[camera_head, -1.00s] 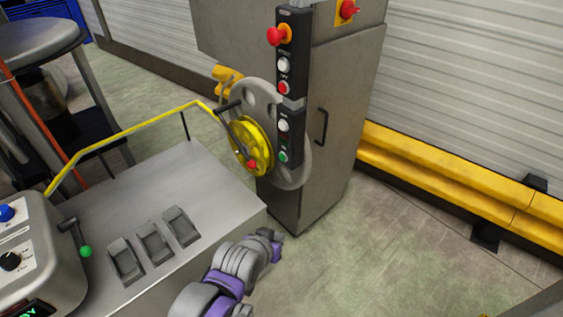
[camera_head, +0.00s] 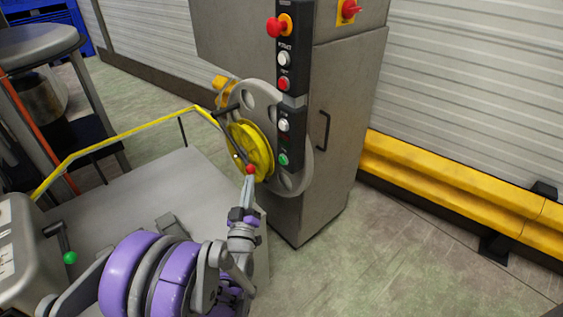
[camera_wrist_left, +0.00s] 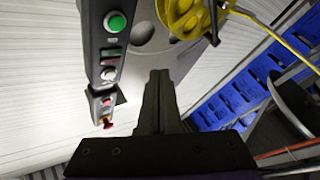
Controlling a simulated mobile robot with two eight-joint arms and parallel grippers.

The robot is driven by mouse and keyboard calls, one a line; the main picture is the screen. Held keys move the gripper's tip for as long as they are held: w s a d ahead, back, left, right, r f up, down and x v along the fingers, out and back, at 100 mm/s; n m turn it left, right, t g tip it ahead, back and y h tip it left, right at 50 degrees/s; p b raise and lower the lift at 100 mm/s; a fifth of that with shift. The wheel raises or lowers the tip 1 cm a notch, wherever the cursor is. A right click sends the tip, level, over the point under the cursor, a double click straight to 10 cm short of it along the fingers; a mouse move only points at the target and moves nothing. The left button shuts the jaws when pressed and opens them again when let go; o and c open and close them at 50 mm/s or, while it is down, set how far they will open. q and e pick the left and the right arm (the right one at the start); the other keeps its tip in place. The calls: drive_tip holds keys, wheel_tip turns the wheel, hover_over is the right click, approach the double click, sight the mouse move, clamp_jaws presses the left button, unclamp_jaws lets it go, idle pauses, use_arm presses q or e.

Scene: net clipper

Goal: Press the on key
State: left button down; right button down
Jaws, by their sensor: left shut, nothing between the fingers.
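A black control strip (camera_head: 291,100) runs down the edge of the grey cabinet. Its lowest button is green (camera_head: 283,159), with a white button (camera_head: 284,125) above it. I cannot read a label that says which is the on key. My left gripper (camera_head: 249,182) is shut and empty, pointing up, below and left of the green button in the picture and apart from it. In the left wrist view the closed fingers (camera_wrist_left: 159,73) point past the strip. The green button (camera_wrist_left: 115,23) is ahead and to their left there. My right gripper is not in view.
A yellow reel (camera_head: 253,150) on a grey disc stands left of the strip. A red crank knob (camera_head: 250,169) appears right at my left fingertips; contact is unclear. Higher are red and white buttons and a red emergency knob (camera_head: 277,27). A yellow rail (camera_head: 460,192) lies right.

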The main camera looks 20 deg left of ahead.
sight(283, 160)
use_arm(q)
drive_tip(key=shift+w+d, duration=0.1)
drive_tip(key=shift+w, duration=0.05)
drive_tip(key=w+d, duration=0.3)
drive_tip(key=w, duration=0.5)
drive_tip(key=shift+d+p, duration=0.15)
drive_tip(key=shift+p, duration=0.3)
idle(1.7)
drive_tip(key=shift+w+d, duration=0.15)
drive_tip(key=shift+w, duration=0.2)
drive_tip(key=shift+w+d, duration=0.15)
drive_tip(key=shift+w, duration=0.2)
idle(0.6)
drive_tip(key=shift+s, duration=0.1)
drive_tip(key=shift+s+a+b, duration=0.3)
drive_tip(key=shift+s+b, duration=0.1)
drive_tip(key=shift+s, duration=0.25)
drive_tip(key=shift+s, duration=0.1)
